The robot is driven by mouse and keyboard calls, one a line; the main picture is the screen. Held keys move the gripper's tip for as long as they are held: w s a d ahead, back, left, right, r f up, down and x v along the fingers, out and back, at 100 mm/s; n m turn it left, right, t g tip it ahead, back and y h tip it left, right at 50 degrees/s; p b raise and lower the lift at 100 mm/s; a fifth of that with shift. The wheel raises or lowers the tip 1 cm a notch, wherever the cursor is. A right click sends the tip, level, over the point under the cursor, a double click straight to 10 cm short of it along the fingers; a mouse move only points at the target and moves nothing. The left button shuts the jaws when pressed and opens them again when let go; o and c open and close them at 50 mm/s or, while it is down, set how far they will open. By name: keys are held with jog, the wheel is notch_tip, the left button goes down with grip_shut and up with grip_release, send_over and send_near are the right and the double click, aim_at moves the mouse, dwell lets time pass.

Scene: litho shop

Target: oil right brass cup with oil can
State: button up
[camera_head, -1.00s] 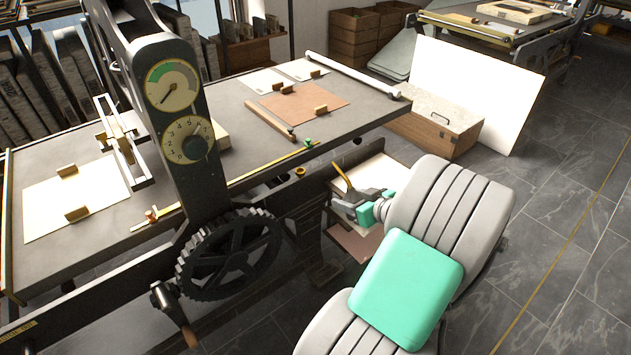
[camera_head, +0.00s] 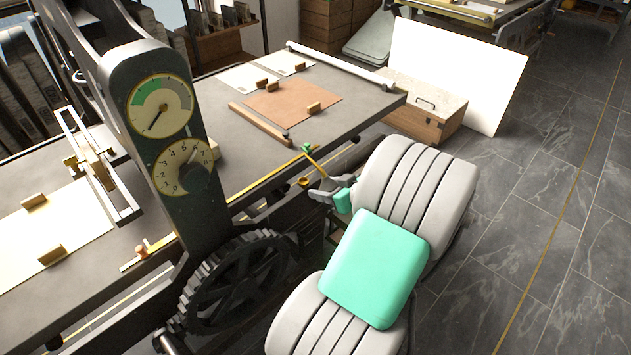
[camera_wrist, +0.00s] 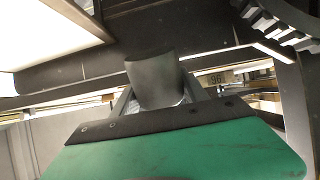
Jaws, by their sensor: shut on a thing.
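A small brass cup (camera_head: 303,181) sits on the front side of the press, just below the bed's edge. My gripper (camera_head: 329,189) is just right of it in the head view, shut on the oil can. The can's yellow spout (camera_head: 317,166) slants up and left, its tip overlapping a small green knob (camera_head: 307,148) in the picture. I cannot tell whether the tip touches anything. My wrist hides part of the can in the head view.
The press column with two dials (camera_head: 161,106) and a toothed wheel (camera_head: 240,285) stand left of my arm. The press bed (camera_head: 235,165) holds a brown sheet and small blocks. A wooden box (camera_head: 425,112) and white board stand behind. Floor at right is clear.

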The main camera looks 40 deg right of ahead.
jog(key=shift+s+a+f+g+p, duration=0.3)
jog(key=shift+g+p, duration=0.2)
jog(key=shift+p, duration=0.2)
notch_tip(320, 180, down, 2)
jog(key=shift+s+f+g+p, duration=0.1)
jog(key=shift+s+g+p, duration=0.05)
jog(key=shift+g+p, duration=0.5)
jog(key=g+p, duration=0.2)
jog(key=s+r+g+p, duration=0.1)
jog(key=p, duration=0.1)
jog(key=shift+g+p, duration=0.35)
jog(key=shift+s+g+p, duration=0.3)
jog(key=shift+g+p, duration=0.15)
jog(key=shift+g, duration=0.25)
jog(key=shift+d, duration=0.1)
jog(key=shift+s+r, duration=0.1)
